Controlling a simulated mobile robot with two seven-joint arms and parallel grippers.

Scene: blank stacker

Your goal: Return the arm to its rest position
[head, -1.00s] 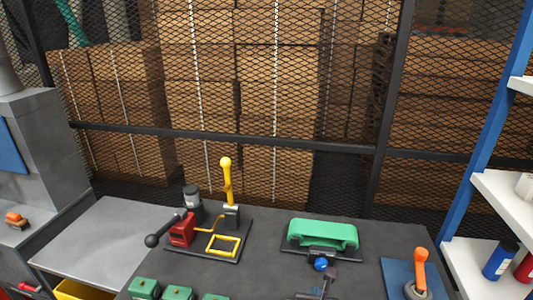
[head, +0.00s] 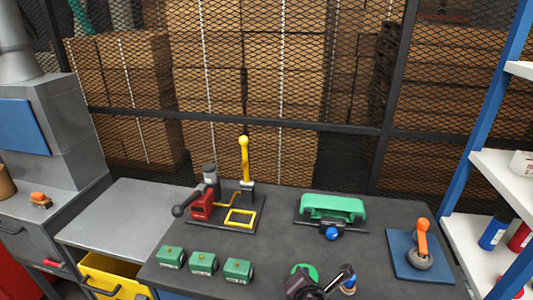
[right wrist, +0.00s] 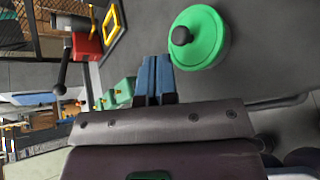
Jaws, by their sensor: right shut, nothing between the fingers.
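My right gripper (right wrist: 156,62) shows in the right wrist view with its two blue fingers together and nothing between them. A round green lid-like piece with a dark knob (right wrist: 203,38) lies just right of the fingertips on the grey bench. In the head view, dark parts of my right arm show at the bottom middle, in front of the green round piece (head: 306,271); the fingers cannot be made out there. My left gripper is in neither view.
The bench (head: 290,250) holds a red press with a yellow lever (head: 244,160), several green blocks (head: 204,263), a green-topped device (head: 332,208) and an orange-handled tool on a blue plate (head: 402,262). A mesh fence stands behind; white shelves (head: 504,180) stand right.

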